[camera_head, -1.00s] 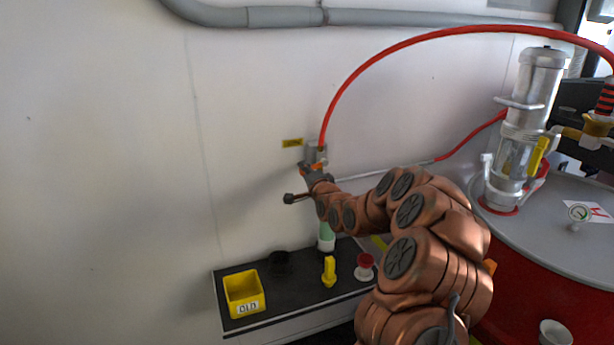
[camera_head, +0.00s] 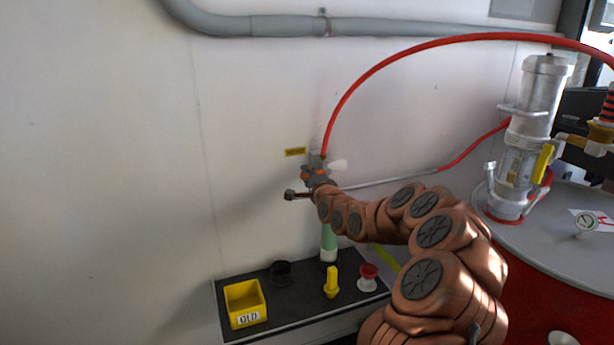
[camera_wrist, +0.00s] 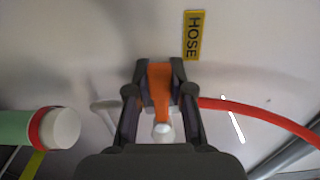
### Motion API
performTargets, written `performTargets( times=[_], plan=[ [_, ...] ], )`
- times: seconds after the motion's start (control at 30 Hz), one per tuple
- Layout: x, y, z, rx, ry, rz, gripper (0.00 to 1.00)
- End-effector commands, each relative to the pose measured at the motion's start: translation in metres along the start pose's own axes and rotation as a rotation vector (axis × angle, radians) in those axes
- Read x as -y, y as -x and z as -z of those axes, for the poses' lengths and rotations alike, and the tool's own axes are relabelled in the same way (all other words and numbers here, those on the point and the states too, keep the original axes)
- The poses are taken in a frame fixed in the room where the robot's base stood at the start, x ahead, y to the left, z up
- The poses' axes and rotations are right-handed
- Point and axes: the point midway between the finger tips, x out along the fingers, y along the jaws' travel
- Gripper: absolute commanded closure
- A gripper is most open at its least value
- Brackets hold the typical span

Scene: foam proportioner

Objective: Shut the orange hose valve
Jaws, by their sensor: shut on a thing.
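The orange valve handle (camera_wrist: 159,85) sits between the two dark fingers of my gripper (camera_wrist: 159,72) in the wrist view. My gripper is shut on this handle, close to the wall. In the head view my gripper (camera_head: 317,172) covers most of the valve, and only small orange patches show. A red hose (camera_wrist: 265,121) leaves the valve to the right in the wrist view. The hose (camera_head: 368,76) arches up and right in the head view. A yellow HOSE label (camera_wrist: 193,35) is on the wall near the valve. The valve body is mostly hidden.
Below is a dark shelf (camera_head: 300,299) with a yellow bin (camera_head: 244,303), a yellow handle piece (camera_head: 331,282) and a red-and-white knob (camera_head: 368,277). A green cylinder (camera_head: 328,240) stands behind. A red drum (camera_head: 550,280) with a clear cylinder (camera_head: 523,150) is at right. The left wall is bare.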

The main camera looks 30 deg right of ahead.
Motion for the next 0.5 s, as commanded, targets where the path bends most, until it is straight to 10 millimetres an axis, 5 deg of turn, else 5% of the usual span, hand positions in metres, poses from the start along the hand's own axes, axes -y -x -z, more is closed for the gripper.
performTargets(
  times=[0.27,0.5],
  plan=[
    [0.0008,0.0000,0.0003,-0.001,-0.001,0.002,0.53],
    [0.0005,0.0000,0.0003,-0.001,0.000,0.001,0.52]
  ],
)
